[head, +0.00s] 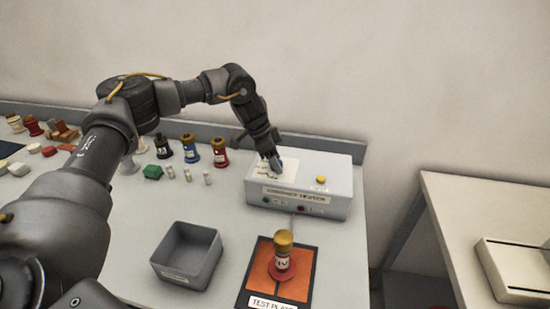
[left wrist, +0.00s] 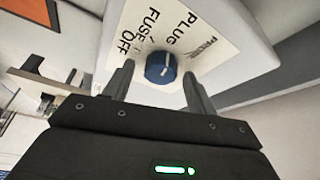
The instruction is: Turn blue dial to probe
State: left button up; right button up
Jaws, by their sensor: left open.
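The blue dial (left wrist: 161,68) sits on a white label plate on top of the tester box, with a pale pointer line on its face. In the left wrist view the labels "OFF", "FUSE" and "PLUG" are readable around it; another at the right is too small to read. My left gripper (left wrist: 158,88) is open, with one finger on each side of the dial; I cannot tell whether they touch it. In the head view my left gripper (head: 270,160) is over the contact tester (head: 325,204) and mostly hides the dial. My right gripper is not in view.
A yellow button (head: 320,180) is on the tester. In front are a grey bin (head: 187,250) and an orange test plate (head: 261,265) bearing a gold-topped bushing (head: 283,252). Several bushings and small parts stand at left. A second table (head: 470,215) is at right.

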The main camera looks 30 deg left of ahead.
pick_arm(q)
jog(key=c, duration=1)
jog(key=shift+r+m+g+p, duration=0.15)
jog(key=shift+m+g+p, duration=0.15)
jog(key=shift+m+p, duration=0.4)
jog(key=shift+m+g+h+p, duration=0.3)
jog(key=shift+m+g+p, duration=0.1)
jog(key=shift+m+p, duration=0.6)
jog(key=shift+w+m+g+p, duration=0.1)
jog(key=shift+m+g+p, duration=0.3)
jog(key=shift+m, duration=0.8)
jog(key=shift+m+g, duration=0.4)
jog(key=shift+m, duration=0.5)
jog(key=shift+m+p, duration=0.3)
jog(key=o, duration=1)
